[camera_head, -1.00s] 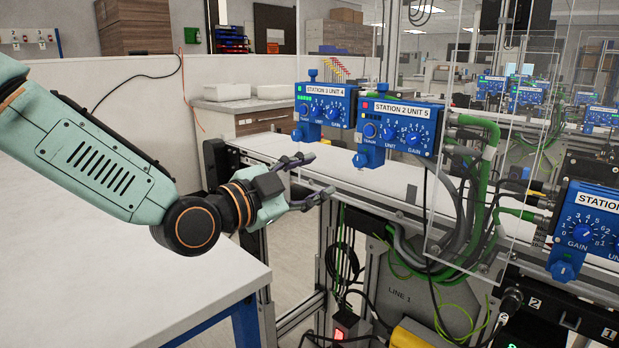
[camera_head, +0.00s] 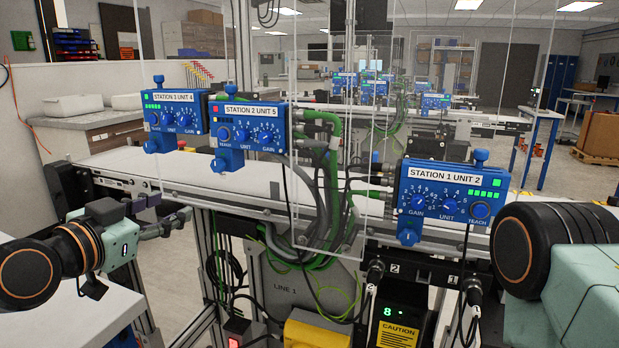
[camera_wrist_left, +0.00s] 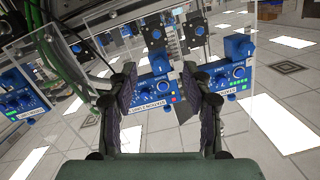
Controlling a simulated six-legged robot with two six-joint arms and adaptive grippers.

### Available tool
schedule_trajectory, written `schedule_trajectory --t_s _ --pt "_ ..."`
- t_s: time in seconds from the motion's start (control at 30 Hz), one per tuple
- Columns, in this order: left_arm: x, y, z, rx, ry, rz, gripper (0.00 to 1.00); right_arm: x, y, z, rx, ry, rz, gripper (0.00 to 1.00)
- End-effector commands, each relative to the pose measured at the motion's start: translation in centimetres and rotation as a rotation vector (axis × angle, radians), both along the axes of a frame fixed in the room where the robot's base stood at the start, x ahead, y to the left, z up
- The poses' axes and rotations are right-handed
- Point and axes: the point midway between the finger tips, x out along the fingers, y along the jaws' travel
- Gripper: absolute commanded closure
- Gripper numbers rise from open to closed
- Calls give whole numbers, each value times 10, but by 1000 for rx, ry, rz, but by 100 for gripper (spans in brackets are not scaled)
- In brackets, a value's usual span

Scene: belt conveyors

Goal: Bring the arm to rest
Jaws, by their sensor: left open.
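My left gripper (camera_head: 166,211) is at the lower left of the head view, near the white conveyor's front edge. It is empty, with its fingers spread. Its open fingers also show in the left wrist view (camera_wrist_left: 160,82). In the tilted wrist view, Station 2 Unit 5 (camera_wrist_left: 152,96) appears between the fingers. A part of my right arm (camera_head: 550,240) fills the lower right; its gripper is out of view.
Station 1 Unit 2 (camera_head: 450,193), a blue box, is on the right, near my right arm. Clear panels (camera_head: 335,180) and green cables (camera_head: 325,130) are in the middle. A white table (camera_head: 75,315) lies below my left arm. A black box showing 8 (camera_head: 400,318) stands low.

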Motion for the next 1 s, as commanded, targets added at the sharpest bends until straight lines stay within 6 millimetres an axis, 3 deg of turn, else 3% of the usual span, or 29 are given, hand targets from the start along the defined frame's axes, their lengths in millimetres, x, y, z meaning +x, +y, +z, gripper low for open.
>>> schedule_trajectory --t_s 0.17,0.37,0.57,0.7,0.9,1.0 --pt "-14 -4 -82 -181 287 91 50 0 0 0 0 0 0 60" --pt "-58 -7 -190 -300 619 241 50 0 0 0 0 0 0 60" --pt "-136 -9 -295 -316 936 410 50 0 0 0 0 0 0 60" --pt "-206 -9 -355 -251 1134 496 50 0 0 0 0 0 0 60" --pt "-302 -13 -409 -99 1356 506 50 0 0 0 0 0 0 60" --pt "-333 -15 -422 -54 1423 492 50 0 0 0 0 0 0 60"
